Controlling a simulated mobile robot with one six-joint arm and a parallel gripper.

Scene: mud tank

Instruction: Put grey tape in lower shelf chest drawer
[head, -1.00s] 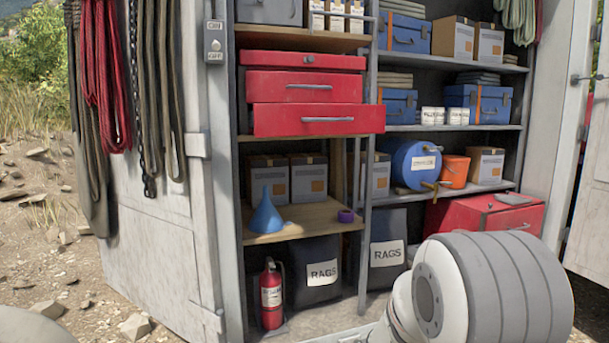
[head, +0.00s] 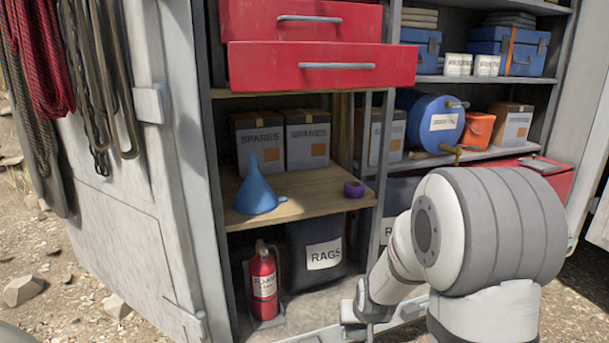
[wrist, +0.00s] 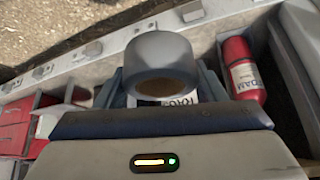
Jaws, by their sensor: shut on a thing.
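A grey tape roll (wrist: 162,52) is held in my gripper (wrist: 160,88), which is shut on it in the wrist view. In the head view my gripper (head: 355,316) is partly seen low in front of the cabinet, and the tape cannot be made out there. A red chest (head: 561,180) sits on the lower right shelf, mostly hidden behind my arm. Red parts (wrist: 40,118) at the left of the wrist view look like this chest; I cannot tell whether its drawer is open.
Another red chest (head: 300,65) above has drawers pulled out. A blue funnel (head: 256,190) and purple tape (head: 353,189) lie on the wooden shelf (head: 310,203). A fire extinguisher (head: 263,283) and rags bag (head: 318,255) stand below. Cabinet posts (head: 378,170) divide the shelves.

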